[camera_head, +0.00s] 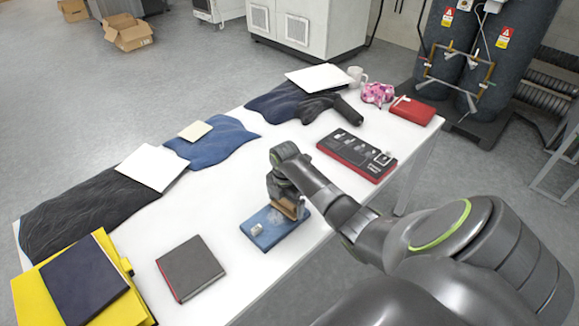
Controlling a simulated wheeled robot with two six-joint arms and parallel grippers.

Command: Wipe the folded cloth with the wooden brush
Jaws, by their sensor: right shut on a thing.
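The folded cloth (262,238) is a small blue rectangle lying flat near the front edge of the white table. The wooden brush (288,208) is brown and sits over the right part of the cloth. My right gripper (283,192) is shut on the brush from above and hides part of it. The brush looks to be at or just over the cloth's surface; I cannot tell whether it touches. A small pale item (257,229) lies on the cloth's left part. My left gripper is not in view.
On the white table (225,222), dark and blue garments line the far side. A dark notebook (190,268) and a yellow folder (50,290) lie to the left. A red-edged case (357,154) and a red book (412,110) lie to the right. Bare table surrounds the cloth's left side.

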